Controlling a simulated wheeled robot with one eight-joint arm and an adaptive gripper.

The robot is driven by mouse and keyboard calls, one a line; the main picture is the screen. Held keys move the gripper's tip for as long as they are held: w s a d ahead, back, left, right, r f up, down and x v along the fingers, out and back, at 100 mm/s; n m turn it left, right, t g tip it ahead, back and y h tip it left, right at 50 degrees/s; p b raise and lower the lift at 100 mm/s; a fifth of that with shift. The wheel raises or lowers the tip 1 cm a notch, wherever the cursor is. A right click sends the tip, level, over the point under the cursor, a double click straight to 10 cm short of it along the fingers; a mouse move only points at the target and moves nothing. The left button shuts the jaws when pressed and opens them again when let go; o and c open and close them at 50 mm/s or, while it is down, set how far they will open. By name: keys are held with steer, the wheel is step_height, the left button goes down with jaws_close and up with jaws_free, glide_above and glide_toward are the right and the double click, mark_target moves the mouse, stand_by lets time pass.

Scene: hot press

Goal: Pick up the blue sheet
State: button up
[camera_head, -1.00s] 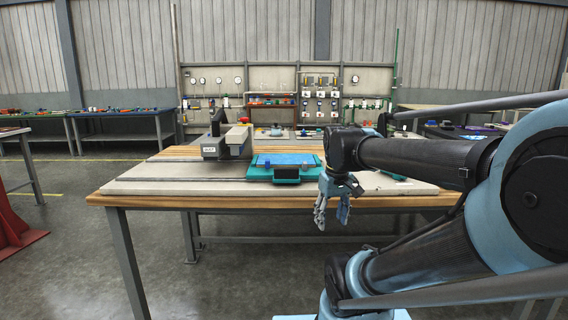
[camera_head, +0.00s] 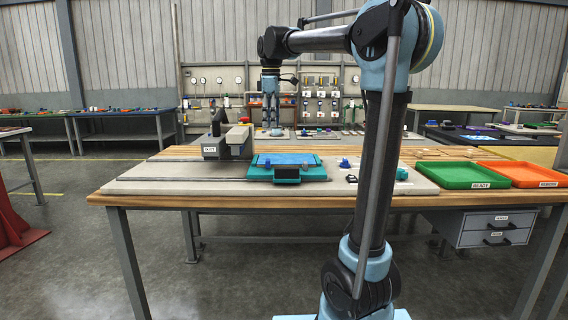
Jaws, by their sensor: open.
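The blue sheet (camera_head: 287,160) lies flat on the teal holder (camera_head: 259,175) with a black front block, on the pale board in the middle of the workbench. My gripper (camera_head: 271,126) points down, high above and a little left of the sheet in the picture. It is apart from the sheet and empty. The fingers are small and partly lost against the shelves behind. The grey and beige hot press (camera_head: 214,148) stands left of the holder.
A green tray (camera_head: 462,185) and an orange tray (camera_head: 520,183) stand at the bench's right end. Small blue and black parts lie right of the holder, partly behind my arm. The pale board's left part (camera_head: 150,185) is clear.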

steer(key=shift+n, duration=0.7)
steer(key=a+f, duration=0.1)
steer(key=f, duration=0.2)
steer(key=w+a+f, duration=0.1)
steer(key=f, duration=0.3)
steer(key=w+f, duration=0.1)
steer(key=f, duration=0.2)
steer(key=shift+w+a+f, duration=0.1)
steer(key=shift+a+f, duration=0.15)
steer(key=shift+a, duration=0.15)
steer(key=shift+d+f, duration=0.15)
steer(key=shift+f, duration=1.2)
steer(key=shift+d+f, duration=0.1)
steer(key=shift+f, duration=1.25)
steer(key=shift+c, duration=0.2)
